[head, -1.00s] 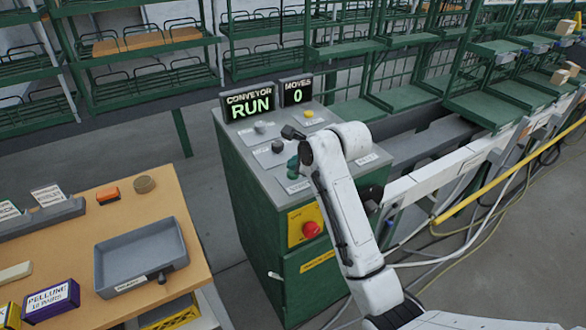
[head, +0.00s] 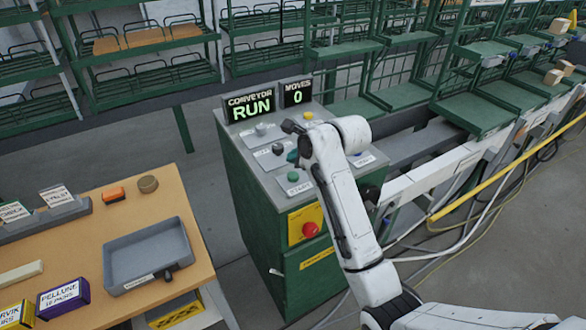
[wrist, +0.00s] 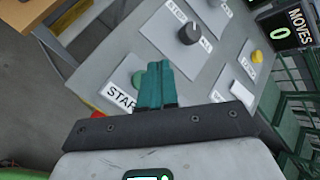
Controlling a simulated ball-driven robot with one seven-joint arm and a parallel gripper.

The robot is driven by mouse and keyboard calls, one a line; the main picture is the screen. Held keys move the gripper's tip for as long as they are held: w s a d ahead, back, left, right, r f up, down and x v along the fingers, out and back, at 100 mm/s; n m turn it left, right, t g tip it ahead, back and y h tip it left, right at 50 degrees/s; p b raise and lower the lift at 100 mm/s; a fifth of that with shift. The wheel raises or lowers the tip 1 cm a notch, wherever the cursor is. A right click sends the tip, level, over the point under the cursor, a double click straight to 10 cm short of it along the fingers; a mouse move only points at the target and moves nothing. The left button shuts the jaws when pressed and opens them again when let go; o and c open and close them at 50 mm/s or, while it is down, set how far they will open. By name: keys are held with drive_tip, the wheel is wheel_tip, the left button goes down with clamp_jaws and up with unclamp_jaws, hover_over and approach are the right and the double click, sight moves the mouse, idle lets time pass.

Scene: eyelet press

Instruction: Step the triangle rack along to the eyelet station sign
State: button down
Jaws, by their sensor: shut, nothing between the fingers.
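The green control cabinet (head: 262,210) has a grey sloped panel with displays reading CONVEYOR RUN (head: 249,106) and MOVES 0 (head: 297,92). A green START button (head: 293,177), a black selector knob (head: 278,149) and a yellow button (head: 308,115) sit on it. The wrist view shows the knob (wrist: 190,33) between label words, one reading STEP, and the green button (wrist: 137,79) left of the fingers. My gripper (wrist: 157,85) is shut and empty, its teal fingertips over the panel between button and knob. I cannot make out a triangle mark or an eyelet station sign.
Green wire racks (head: 150,75) stand behind, and a conveyor with green shelves (head: 475,115) runs right. A red mushroom button (head: 310,230) is on the cabinet front. A wooden table (head: 90,240) with a grey tray (head: 150,256) stands left; bare floor lies between.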

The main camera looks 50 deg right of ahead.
drive_tip(key=shift+r+p, duration=1.05)
drive_tip(key=shift+r, duration=0.15)
drive_tip(key=s+a+r+p, duration=0.1)
drive_tip(key=s+a, duration=0.1)
drive_tip(key=s, duration=0.7)
drive_tip(key=s+a+r+p, duration=0.1)
drive_tip(key=s+a, duration=0.2)
drive_tip(key=s, duration=0.7)
drive_tip(key=shift+a, duration=0.25)
drive_tip(key=shift+s, duration=0.1)
drive_tip(key=s+a+f+n+g+b, duration=0.1)
drive_tip(key=s+a+f+n+g, duration=0.1)
drive_tip(key=s+a+f+n, duration=0.2)
drive_tip(key=s+a+f+n+g+b, duration=0.2)
drive_tip(key=s+f+n, duration=0.3)
drive_tip(key=f+n, duration=0.5)
drive_tip(key=s+a+f+n+g+b, duration=0.2)
drive_tip(key=s+a+f+n+g, duration=0.2)
drive_tip(key=n, duration=0.9)
wheel_tip(320, 180, down, 4)
drive_tip(key=shift+s+a+r+y, duration=0.1)
drive_tip(key=shift+s+a+y, duration=0.2)
drive_tip(key=shift+s+a, duration=0.55)
